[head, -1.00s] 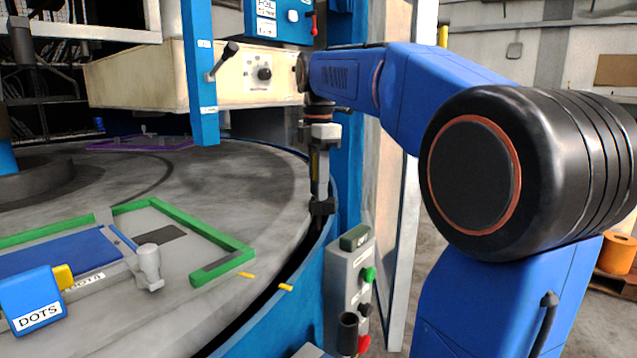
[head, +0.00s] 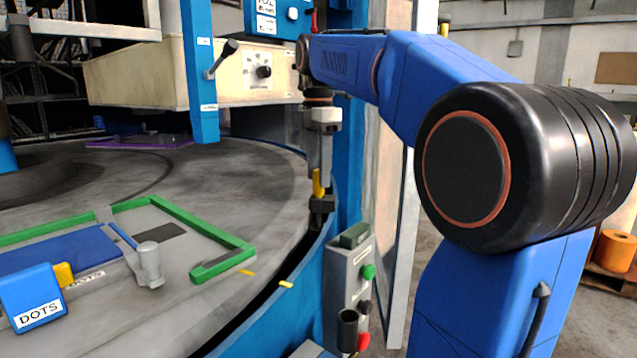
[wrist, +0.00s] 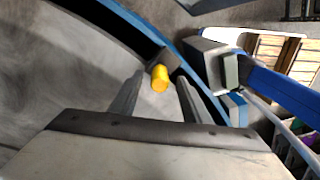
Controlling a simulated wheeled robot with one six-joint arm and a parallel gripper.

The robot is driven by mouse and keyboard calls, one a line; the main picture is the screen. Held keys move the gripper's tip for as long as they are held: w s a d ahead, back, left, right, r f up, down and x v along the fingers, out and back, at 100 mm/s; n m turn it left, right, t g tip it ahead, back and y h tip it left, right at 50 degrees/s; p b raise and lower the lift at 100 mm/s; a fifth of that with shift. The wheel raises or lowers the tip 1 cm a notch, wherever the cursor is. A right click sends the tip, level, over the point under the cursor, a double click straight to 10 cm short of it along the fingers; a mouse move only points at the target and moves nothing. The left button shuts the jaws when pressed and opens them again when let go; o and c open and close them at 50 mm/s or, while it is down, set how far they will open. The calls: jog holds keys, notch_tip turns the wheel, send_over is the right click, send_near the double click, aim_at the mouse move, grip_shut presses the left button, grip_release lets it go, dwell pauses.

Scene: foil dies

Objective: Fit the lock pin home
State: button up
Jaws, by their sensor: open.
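The lock pin, a yellow cylinder (head: 318,184), stands upright at a dark block (head: 322,204) on the turntable's rim at centre. In the wrist view the pin (wrist: 160,78) shows its round yellow end, with the dark block (wrist: 170,60) right behind it. My gripper (head: 318,168) is above the pin, pointing down. In the wrist view its two grey fingers (wrist: 160,84) are spread, one on each side of the pin, with gaps between. The pin's lower end is hidden, so its depth in the block cannot be told.
A grey control box (head: 350,285) with green and red buttons stands just right of the rim. A blue post (head: 353,150) rises close behind my gripper. On the grey turntable (head: 230,170) lie a green frame (head: 222,263) and a blue DOTS box (head: 35,295).

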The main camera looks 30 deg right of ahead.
notch_tip(320, 180, up, 8)
jog(key=shift+r, duration=0.25)
dwell(0.6)
